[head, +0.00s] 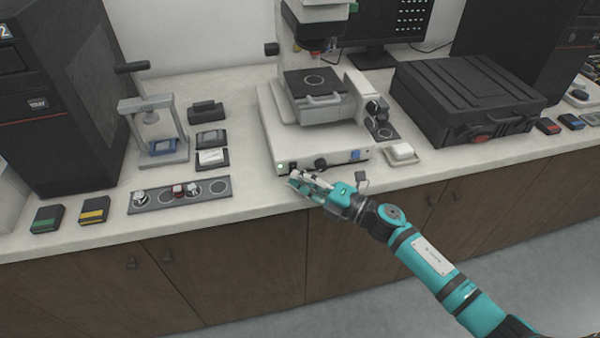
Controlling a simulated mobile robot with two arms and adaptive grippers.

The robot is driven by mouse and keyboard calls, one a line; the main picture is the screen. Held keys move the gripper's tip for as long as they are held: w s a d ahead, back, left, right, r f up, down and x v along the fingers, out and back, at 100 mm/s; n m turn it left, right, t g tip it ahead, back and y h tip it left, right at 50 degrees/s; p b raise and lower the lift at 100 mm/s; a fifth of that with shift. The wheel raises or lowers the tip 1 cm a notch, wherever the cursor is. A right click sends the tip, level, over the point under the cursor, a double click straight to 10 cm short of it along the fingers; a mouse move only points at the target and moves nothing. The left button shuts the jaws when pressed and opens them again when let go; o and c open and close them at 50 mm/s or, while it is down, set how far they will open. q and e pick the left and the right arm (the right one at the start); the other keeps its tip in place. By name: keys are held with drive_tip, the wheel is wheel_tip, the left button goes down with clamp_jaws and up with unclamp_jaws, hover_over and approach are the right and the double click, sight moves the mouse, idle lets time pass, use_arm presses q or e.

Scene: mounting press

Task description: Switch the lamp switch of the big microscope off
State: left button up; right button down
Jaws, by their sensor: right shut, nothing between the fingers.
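The big microscope (315,105) stands in the middle of the counter, with a white base and a dark stage. On the left of its base front is a small switch with a green light (281,167). A black knob (321,164) and a blue part (355,155) sit further right on the same front. My right gripper (294,180) is shut and empty, at the counter's front edge, just in front of and slightly right of the switch. I cannot tell whether it touches the base. My left gripper is not in view.
A black case (465,95) stands right of the microscope, and a small white dish (402,154) lies nearer. A small press (155,130), a dark strip with round spots (180,195) and small boxes (94,210) are on the left. Bare counter lies between strip and microscope.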

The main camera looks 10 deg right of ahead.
drive_tip(key=shift+w, duration=0.45)
drive_tip(key=shift+w+r+p, duration=0.3)
drive_tip(key=shift+r+p, duration=0.25)
drive_tip(key=shift+p, duration=0.65)
drive_tip(key=shift+s+f+b, duration=0.1)
drive_tip(key=shift+f+b, duration=0.25)
